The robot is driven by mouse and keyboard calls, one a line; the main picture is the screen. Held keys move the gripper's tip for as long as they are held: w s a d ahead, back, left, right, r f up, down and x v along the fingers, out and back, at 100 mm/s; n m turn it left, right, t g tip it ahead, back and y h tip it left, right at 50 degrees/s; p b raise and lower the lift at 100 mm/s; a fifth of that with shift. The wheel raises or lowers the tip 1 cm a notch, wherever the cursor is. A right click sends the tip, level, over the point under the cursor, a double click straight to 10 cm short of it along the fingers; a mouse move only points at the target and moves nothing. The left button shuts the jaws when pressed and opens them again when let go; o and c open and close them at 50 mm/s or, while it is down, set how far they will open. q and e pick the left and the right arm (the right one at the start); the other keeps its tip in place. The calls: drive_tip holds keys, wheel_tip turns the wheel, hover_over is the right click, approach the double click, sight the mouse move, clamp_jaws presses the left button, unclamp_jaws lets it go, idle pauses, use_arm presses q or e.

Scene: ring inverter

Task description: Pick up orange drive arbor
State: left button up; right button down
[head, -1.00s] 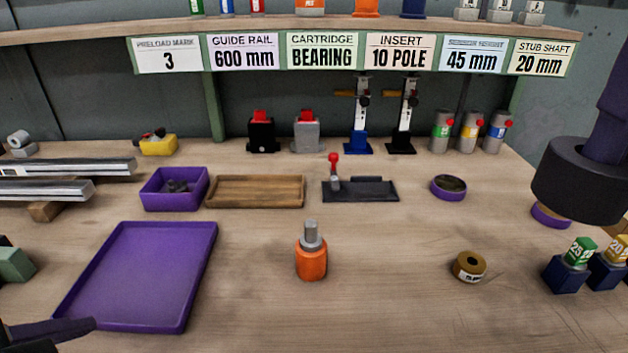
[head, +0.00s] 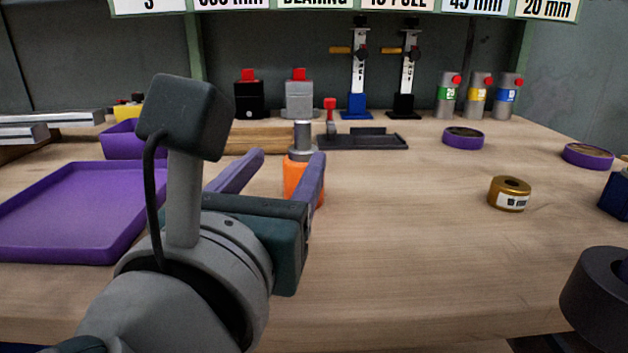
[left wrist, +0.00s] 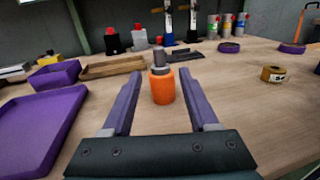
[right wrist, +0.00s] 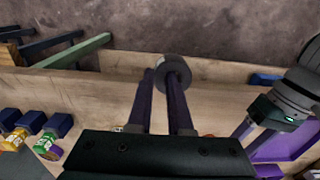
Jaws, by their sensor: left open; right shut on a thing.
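The orange drive arbor (head: 296,180) stands upright on the bench, with an orange body and a grey metal shaft on top. It also shows in the left wrist view (left wrist: 162,88). My left gripper (head: 287,158) is open, its two purple fingers pointing at the arbor. In the left wrist view the arbor appears between the fingertips (left wrist: 161,80), with a gap on each side. One finger hides part of the arbor in the head view. My right gripper (right wrist: 164,75) is shut on a dark grey ring-shaped piece (right wrist: 174,68), which also shows at the head view's lower right (head: 600,298).
A purple tray (head: 75,250) lies left of the arbor. Behind it are a wooden tray (head: 255,140) and a black fixture with a red knob (head: 365,141). A gold-brown ring (head: 509,194) sits to the right. The bench between arbor and ring is clear.

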sight(301, 138)
use_arm(q)
drive_tip(key=x, duration=0.4)
drive_tip(key=shift+b, duration=0.4)
use_arm(e)
drive_tip(key=shift+w+f, duration=0.1)
drive_tip(key=shift+f, duration=0.4)
use_arm(q)
drive_tip(key=b+x, duration=0.2)
drive_tip(key=x, duration=0.3)
drive_tip(key=shift+w+f, duration=0.1)
drive_tip(key=shift+w, duration=0.15)
use_arm(e)
wheel_tip(301, 138, down, 2)
drive_tip(key=shift+f, duration=0.15)
use_arm(q)
clamp_jaws()
